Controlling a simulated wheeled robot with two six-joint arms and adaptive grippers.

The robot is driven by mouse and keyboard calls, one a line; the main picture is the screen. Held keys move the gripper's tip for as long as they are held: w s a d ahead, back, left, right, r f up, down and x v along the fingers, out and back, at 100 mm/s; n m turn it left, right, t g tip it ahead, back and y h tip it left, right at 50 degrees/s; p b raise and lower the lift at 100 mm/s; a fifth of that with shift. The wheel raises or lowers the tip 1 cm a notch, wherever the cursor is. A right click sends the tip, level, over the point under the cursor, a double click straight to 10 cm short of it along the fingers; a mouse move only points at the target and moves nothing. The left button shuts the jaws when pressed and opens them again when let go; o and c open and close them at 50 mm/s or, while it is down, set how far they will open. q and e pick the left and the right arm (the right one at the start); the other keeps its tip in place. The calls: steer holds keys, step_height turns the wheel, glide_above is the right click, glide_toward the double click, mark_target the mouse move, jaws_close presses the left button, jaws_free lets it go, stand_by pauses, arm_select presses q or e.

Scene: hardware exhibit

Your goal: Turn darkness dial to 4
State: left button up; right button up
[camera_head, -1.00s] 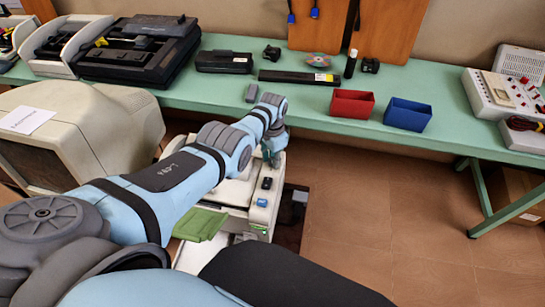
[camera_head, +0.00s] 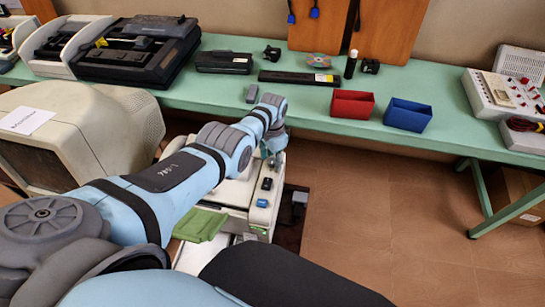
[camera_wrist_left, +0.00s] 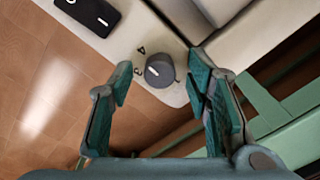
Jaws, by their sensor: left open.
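The darkness dial (camera_wrist_left: 160,71) is a round dark grey knob with a short white line, on the pale panel of a machine (camera_head: 238,193). In the left wrist view, the printed numbers 4 and 3 show beside its left edge. The line slants toward that side; I cannot tell exactly which number it marks. My left gripper (camera_wrist_left: 159,68) is open, with one teal finger on each side of the dial and visible gaps between. In the head view, my left gripper (camera_head: 273,155) is at the machine's far end, and the dial is hidden there. My right gripper is not in view.
A black switch (camera_wrist_left: 90,14) is on the same panel, and a blue button (camera_head: 262,203) sits near it. A green table (camera_head: 310,115) runs behind, holding a red bin (camera_head: 352,104) and a blue bin (camera_head: 407,115). A beige monitor (camera_head: 75,135) stands left. Floor at right is clear.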

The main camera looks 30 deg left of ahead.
mark_target(272, 160)
arm_select(q)
steer(key=shift+r, duration=0.1)
step_height(272, 160, up, 12)
stand_by(0.6)
